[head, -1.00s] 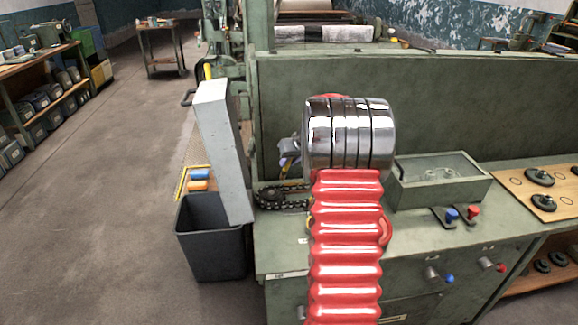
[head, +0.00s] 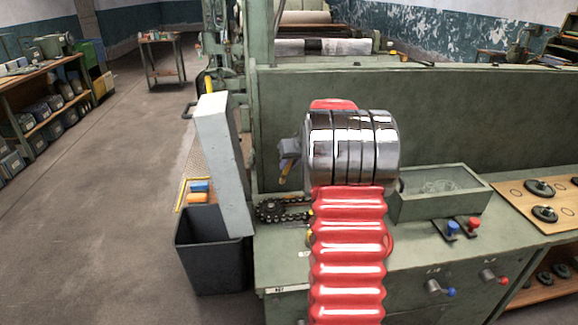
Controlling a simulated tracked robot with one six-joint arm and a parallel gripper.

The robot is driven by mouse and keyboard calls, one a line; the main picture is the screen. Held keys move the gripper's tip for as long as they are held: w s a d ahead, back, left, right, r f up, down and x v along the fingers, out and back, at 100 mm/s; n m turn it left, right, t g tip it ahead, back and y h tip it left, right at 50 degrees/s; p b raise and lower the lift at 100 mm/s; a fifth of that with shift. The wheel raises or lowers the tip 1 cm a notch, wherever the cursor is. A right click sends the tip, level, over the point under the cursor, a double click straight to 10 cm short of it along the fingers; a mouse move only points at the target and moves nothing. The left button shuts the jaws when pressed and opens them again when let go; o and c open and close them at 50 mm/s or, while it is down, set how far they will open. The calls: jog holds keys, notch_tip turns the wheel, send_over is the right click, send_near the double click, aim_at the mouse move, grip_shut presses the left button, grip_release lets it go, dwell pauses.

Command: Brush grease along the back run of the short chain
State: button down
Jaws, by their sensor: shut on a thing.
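The short dark chain (head: 294,217) runs over a toothed sprocket (head: 268,211) on the left part of the green bench top. Its right part is hidden behind my red-sleeved arm. My gripper (head: 288,158) shows only in part, left of my shiny wrist, and appears above the chain. I cannot tell the gap between the brush and the chain's back run.
A tall green panel (head: 460,110) stands behind the bench. A pale upright panel (head: 222,165) and a dark bin (head: 212,262) stand at the left. A glass-topped box (head: 440,192) and blue and red knobs (head: 462,228) sit right of my arm.

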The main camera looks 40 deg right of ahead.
jog(key=shift+r, duration=1.3)
jog(key=d+r, duration=0.1)
jog(key=s+d+r, duration=0.1)
jog(key=d+r, duration=0.1)
jog(key=shift+s+r, duration=0.1)
jog(key=shift+s, duration=0.15)
jog(key=shift+f, duration=2.5)
jog(key=shift+s, duration=0.15)
